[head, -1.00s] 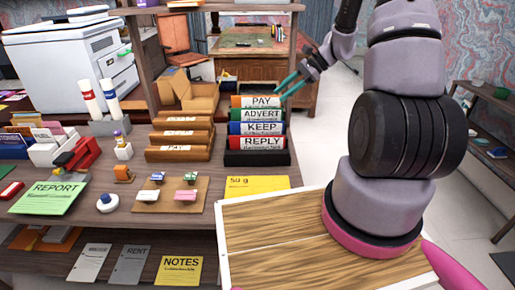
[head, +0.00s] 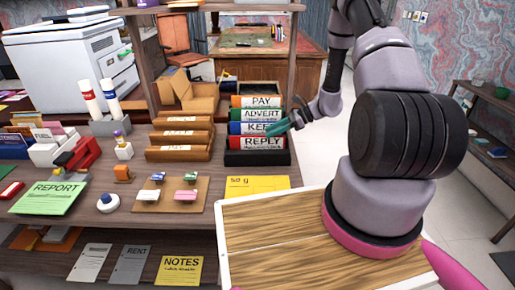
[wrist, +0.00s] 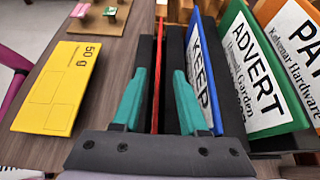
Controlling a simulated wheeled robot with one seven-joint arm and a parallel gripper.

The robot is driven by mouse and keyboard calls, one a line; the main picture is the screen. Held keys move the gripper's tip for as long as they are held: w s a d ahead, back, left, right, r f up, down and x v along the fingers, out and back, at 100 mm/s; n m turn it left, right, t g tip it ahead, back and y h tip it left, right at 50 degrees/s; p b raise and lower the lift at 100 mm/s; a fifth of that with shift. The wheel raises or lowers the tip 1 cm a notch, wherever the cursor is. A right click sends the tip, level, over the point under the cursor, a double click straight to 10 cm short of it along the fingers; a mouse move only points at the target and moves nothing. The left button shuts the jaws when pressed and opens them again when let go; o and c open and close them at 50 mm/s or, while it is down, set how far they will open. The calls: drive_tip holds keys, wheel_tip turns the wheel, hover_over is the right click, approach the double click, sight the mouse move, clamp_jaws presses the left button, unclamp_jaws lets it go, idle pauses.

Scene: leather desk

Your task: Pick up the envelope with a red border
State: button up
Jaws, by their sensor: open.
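The red-bordered envelope marked REPLY (head: 250,143) stands at the front of a black rack (head: 258,159) on the desk, with the blue KEEP (head: 243,128), green ADVERT (head: 248,115) and orange PAY (head: 245,101) envelopes behind it. In the wrist view the red envelope (wrist: 158,62) shows as a thin edge, with the blue KEEP envelope (wrist: 200,75) to its right. My gripper (head: 279,128) is open at the right end of the rack. In the wrist view its teal fingers (wrist: 159,76) appear on either side of the red edge; contact cannot be told.
A yellow 50 g envelope (wrist: 62,88) lies flat beside the rack. Brown folders in a holder (head: 180,152) stand left of the rack, and a board with small stamps (head: 160,202) lies in front of them. The floor (head: 315,150) right of the desk is clear.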

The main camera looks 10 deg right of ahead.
hover_over(257, 147)
drive_tip(key=d, duration=0.2)
drive_tip(key=shift+a+f, duration=0.25)
drive_tip(key=shift+f, duration=0.7)
clamp_jaws()
idle(0.4)
